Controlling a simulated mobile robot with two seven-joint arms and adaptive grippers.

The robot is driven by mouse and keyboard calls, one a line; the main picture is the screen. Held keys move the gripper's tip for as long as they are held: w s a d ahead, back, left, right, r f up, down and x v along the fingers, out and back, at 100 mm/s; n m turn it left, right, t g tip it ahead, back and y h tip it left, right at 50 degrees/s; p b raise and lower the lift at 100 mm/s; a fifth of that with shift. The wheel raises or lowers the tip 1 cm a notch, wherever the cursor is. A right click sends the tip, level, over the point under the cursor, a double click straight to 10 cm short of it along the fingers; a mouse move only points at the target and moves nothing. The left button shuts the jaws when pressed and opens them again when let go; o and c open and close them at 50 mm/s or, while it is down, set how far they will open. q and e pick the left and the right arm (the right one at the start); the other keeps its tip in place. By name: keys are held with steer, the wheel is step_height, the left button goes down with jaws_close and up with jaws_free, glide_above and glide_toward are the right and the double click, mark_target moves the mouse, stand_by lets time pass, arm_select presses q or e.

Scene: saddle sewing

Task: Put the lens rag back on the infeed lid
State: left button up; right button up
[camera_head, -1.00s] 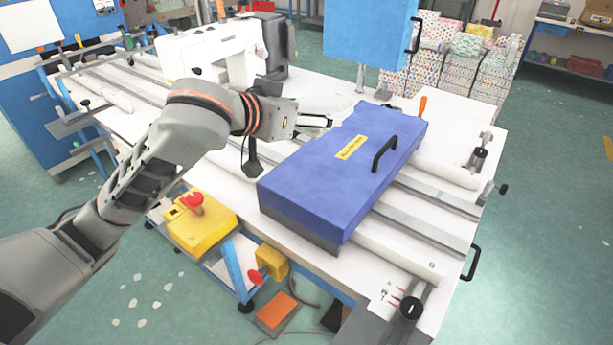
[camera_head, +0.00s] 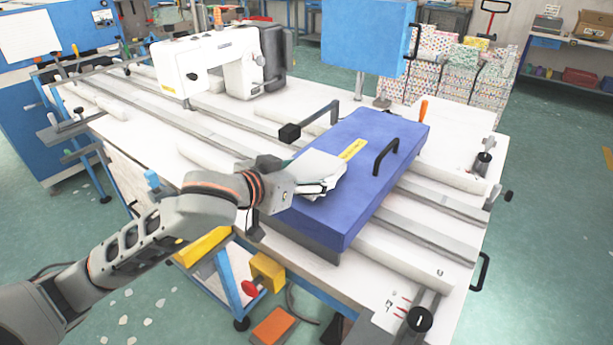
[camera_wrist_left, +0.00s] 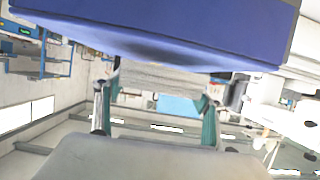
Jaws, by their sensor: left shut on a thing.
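The infeed lid (camera_head: 362,196) is a long blue box cover with a black handle and a yellow label, lying on the white table. My left gripper (camera_head: 316,188) is shut on the lens rag (camera_head: 322,167), a pale, loosely folded cloth. The rag is over the left part of the lid's top; I cannot tell whether it touches the lid. In the left wrist view the gripper (camera_wrist_left: 158,92) has the greyish rag (camera_wrist_left: 165,80) between its fingers, and the blue lid (camera_wrist_left: 150,35) fills the top. My right gripper is out of view.
A black-tipped bar (camera_head: 318,120) stands just behind the lid's left edge. A white sewing machine (camera_head: 210,65) is at the back left, and a blue cabinet (camera_head: 366,35) rises behind the lid. The lid's top around the handle (camera_head: 385,158) is clear.

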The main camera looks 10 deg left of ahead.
arm_select(q)
steer(key=shift+f, duration=0.4)
steer(key=shift+f, duration=0.15)
steer(key=o, duration=1.2)
